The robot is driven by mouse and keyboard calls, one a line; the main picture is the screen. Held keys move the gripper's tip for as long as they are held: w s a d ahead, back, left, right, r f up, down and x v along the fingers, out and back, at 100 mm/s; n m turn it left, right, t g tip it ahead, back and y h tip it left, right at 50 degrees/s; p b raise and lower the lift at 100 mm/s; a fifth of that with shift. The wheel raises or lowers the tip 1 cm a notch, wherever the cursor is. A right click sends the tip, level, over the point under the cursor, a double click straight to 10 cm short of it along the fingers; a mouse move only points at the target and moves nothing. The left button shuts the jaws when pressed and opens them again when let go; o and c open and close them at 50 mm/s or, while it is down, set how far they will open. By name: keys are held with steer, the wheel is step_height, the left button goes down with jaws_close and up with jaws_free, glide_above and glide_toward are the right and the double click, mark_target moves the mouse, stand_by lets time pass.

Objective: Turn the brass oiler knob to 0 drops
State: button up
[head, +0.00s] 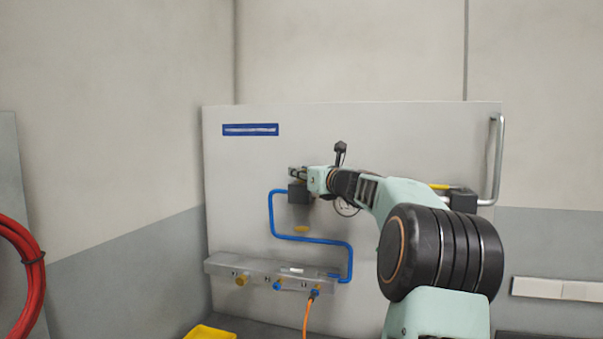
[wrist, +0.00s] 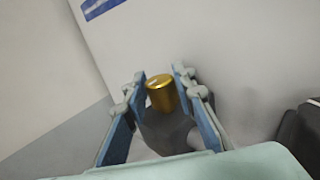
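The brass oiler knob (wrist: 161,93) is a short gold cylinder on top of a dark grey body in the wrist view. My gripper (wrist: 160,76) is open, with one finger on each side of the knob. A narrow gap shows on the right side; contact on the left is hard to tell. In the head view, my gripper (head: 297,173) is just above the dark oiler block (head: 299,193) on the panel, and I cannot make out the knob there. No drop scale or mark is readable.
The pale panel (head: 400,130) carries a blue pipe (head: 315,240), a metal manifold (head: 225,267) with small fittings, and an orange hose (head: 308,312). A yellow-topped dark part (head: 463,201) and a metal handle (head: 498,160) are at the right. A yellow bin (head: 210,333) is below.

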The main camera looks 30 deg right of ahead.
steer(key=o, duration=0.3)
steer(key=s, duration=1.2)
steer(key=shift+a, duration=0.25)
